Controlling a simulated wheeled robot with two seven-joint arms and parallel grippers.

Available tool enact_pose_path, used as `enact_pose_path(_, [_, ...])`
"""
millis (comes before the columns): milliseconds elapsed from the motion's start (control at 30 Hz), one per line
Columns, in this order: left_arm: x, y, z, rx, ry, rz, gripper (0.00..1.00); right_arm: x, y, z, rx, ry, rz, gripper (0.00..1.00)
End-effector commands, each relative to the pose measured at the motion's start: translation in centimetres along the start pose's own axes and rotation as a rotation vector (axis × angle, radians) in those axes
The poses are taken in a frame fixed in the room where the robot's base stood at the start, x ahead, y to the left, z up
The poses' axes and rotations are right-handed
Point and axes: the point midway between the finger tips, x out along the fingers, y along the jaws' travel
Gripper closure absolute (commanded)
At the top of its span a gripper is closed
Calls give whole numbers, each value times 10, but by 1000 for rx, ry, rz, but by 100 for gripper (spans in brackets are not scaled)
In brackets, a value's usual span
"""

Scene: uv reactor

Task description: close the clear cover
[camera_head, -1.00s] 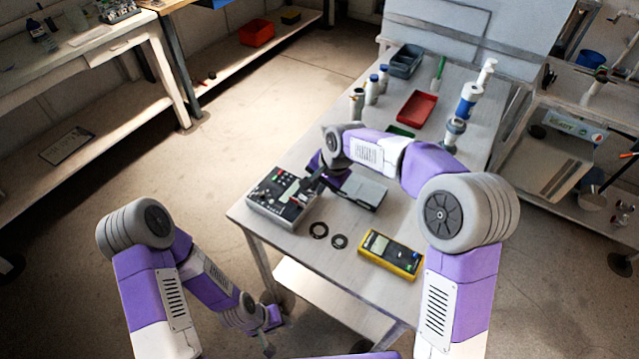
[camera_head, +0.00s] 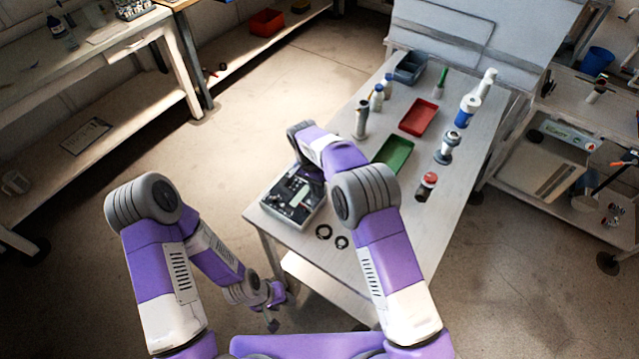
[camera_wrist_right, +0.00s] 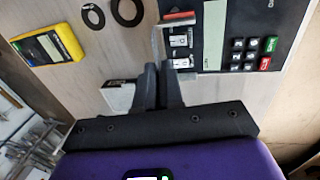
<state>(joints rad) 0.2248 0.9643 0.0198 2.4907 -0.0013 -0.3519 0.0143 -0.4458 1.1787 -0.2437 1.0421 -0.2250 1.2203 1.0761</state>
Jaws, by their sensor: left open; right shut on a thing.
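The grey device with a dark top panel (camera_head: 277,207) stands at the table's near left corner in the head view. Its keypad (camera_wrist_right: 245,55) shows in the right wrist view. My right gripper (camera_wrist_right: 162,78) is shut on what looks like the edge of the clear cover (camera_wrist_right: 117,97), tilted up beside the panel; only a grey strip of it shows clearly. The right arm hides this hand in the head view. My left gripper (camera_head: 274,311) is open and empty, low in front of the table.
Two black rings (camera_head: 332,236) lie on the table right of the device. A yellow multimeter (camera_wrist_right: 50,44) lies beyond them in the wrist view. A green tray (camera_head: 394,152), a red tray (camera_head: 418,117) and several bottles stand farther back.

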Motion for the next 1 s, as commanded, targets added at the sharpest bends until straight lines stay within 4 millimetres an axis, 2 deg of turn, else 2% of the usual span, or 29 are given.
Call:
enact_pose_path(233, [-9,3,0,0,0,0,57,-1,-4,0,-1,1,61,100])
enact_pose_path(800, [-10,4,0,0,0,0,57,0,-4,0,0,1,79,100])
enact_pose_path(833, [-10,4,0,0,0,0,57,0,-4,0,0,0,79,89])
enact_pose_path(900, [-10,4,0,0,0,0,57,0,-4,0,0,0,79,78])
enact_pose_path(933, [-10,4,0,0,0,0,57,0,-4,0,0,0,79,73])
enact_pose_path(1000, [-10,4,0,0,0,0,57,0,-4,0,0,0,79,71])
